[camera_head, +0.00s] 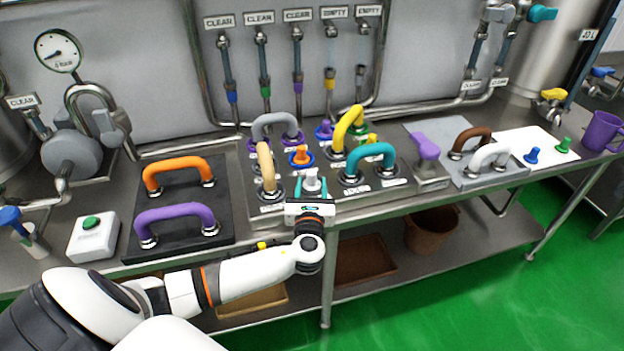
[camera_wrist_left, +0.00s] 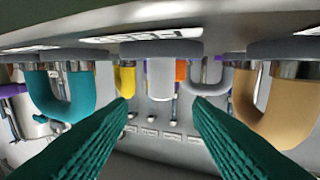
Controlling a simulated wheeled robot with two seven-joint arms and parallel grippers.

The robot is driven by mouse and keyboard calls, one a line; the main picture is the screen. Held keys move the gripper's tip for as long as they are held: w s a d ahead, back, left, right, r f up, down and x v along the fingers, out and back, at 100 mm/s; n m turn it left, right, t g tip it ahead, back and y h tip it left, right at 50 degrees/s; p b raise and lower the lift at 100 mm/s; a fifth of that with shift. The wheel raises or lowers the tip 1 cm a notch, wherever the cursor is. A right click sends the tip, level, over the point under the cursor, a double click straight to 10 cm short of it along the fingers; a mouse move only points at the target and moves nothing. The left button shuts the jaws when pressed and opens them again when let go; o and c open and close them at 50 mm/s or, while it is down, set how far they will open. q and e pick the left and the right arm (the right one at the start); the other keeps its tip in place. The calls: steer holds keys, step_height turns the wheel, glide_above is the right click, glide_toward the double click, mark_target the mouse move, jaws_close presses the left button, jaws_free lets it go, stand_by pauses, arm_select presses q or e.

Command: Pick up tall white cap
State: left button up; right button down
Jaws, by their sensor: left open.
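The tall white cap (camera_head: 312,180) stands upright at the front of the metal panel, between the tan handle and the teal handle. My left gripper (camera_head: 311,188) reaches it from the front, with its teal fingers open on either side of the cap. In the left wrist view, where the scene looks upside down, the white cap (camera_wrist_left: 160,78) shows centred beyond the gap between the ribbed fingers (camera_wrist_left: 160,108). Clear space shows between cap and fingers, so nothing is gripped. The cap's lower part is partly hidden by the gripper in the head view.
Close by are the tan handle (camera_head: 266,167) on the left, the teal handle (camera_head: 371,157) on the right, and an orange-topped cap (camera_head: 301,156) behind. A black board (camera_head: 180,226) with orange and purple handles lies left. Right stand a purple cap (camera_head: 425,147) and a mug (camera_head: 602,131).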

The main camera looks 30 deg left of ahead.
mark_target(312, 176)
arm_select(q)
steer(key=shift+p+x, duration=0.55)
steer(key=shift+x, duration=2.25)
steer(key=shift+f, duration=0.15)
steer(key=shift+c, duration=0.4)
jaws_close()
